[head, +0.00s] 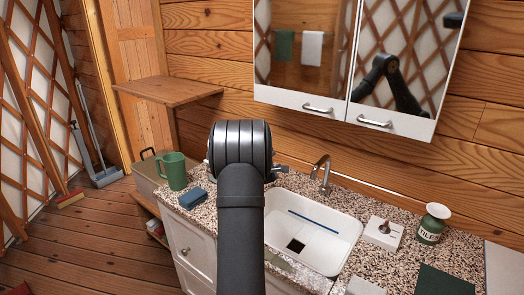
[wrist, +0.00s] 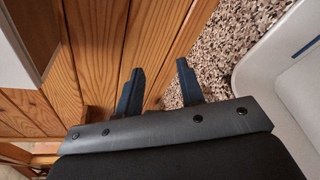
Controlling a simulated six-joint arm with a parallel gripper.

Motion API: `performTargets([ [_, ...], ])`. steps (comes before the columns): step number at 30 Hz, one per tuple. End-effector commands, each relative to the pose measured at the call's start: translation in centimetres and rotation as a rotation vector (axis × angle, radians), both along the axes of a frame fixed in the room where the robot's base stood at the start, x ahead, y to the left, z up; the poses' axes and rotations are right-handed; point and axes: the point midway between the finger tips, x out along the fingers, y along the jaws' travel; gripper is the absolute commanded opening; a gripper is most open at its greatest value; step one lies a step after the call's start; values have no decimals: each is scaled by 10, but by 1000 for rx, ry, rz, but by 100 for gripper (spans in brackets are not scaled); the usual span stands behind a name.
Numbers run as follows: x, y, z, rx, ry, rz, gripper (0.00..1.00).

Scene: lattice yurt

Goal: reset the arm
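My gripper (wrist: 160,66) shows in the wrist view with its two dark blue fingers spread apart and nothing between them. It is open and empty. Behind the fingers are the wooden plank wall (wrist: 100,50) and a strip of speckled counter (wrist: 222,45). In the head view my arm rises through the middle, in front of the counter, and its rounded joint hides most of the gripper. The arm is also reflected in the mirror cabinet (head: 318,104).
The white sink (head: 345,232) with its tap (head: 321,172) lies right of my arm. A green mug (head: 174,171) and blue sponge (head: 193,198) stand left. A wooden shelf (head: 168,90) juts out left.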

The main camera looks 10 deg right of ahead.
Motion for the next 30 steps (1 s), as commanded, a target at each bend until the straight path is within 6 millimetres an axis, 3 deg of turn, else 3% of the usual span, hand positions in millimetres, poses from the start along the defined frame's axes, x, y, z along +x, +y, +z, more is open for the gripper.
performTargets([
  [18, 52, 69, -53, 0, 2, 3, 35],
  [30, 63, 82, -62, -1, 1, 0, 35],
])
